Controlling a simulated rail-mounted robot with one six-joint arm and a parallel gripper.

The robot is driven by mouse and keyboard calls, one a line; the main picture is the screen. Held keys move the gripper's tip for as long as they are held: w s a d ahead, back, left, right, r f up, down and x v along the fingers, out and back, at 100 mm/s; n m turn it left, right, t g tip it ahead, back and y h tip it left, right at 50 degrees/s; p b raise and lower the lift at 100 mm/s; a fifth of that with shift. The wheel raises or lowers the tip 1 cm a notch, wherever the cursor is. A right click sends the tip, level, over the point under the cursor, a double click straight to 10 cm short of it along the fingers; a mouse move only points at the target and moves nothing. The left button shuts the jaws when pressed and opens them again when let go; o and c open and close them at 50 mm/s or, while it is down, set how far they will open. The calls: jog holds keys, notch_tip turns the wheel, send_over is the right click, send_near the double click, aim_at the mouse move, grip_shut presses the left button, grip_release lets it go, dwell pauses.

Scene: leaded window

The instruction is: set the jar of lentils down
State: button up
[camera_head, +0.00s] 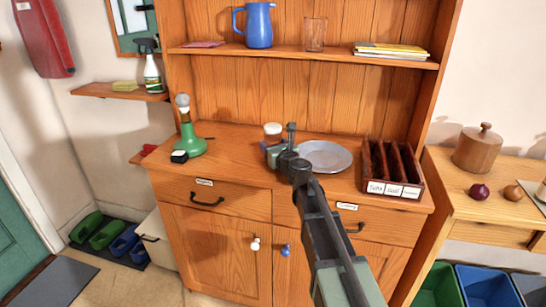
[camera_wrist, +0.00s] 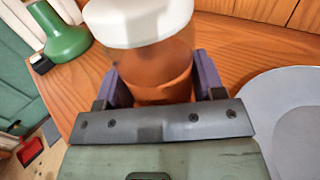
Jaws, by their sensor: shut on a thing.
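The jar of lentils (camera_wrist: 150,62) is a clear jar with orange-brown contents and a white lid. My gripper (camera_wrist: 158,85) is shut on it, one purple-grey finger on each side. In the head view the jar (camera_head: 273,132) shows behind my gripper (camera_head: 275,152), over the cabinet's wooden counter (camera_head: 235,145). The jar looks upright. Its base is hidden by my gripper, so I cannot tell whether it touches the counter.
A grey plate (camera_head: 326,156) lies just right of the jar. A green lamp (camera_head: 190,143) and a small black box (camera_head: 179,156) stand to the left. A dark-red divided rack (camera_head: 391,170) is at the right end. Some counter between lamp and jar is bare.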

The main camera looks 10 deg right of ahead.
jog(key=o, duration=1.2)
jog(key=shift+f, duration=0.1)
jog(key=shift+r+p, duration=0.3)
jog(key=shift+p, duration=0.05)
jog(key=v, duration=1.2)
jog(key=shift+s+f, duration=0.1)
jog(key=shift+f, duration=0.05)
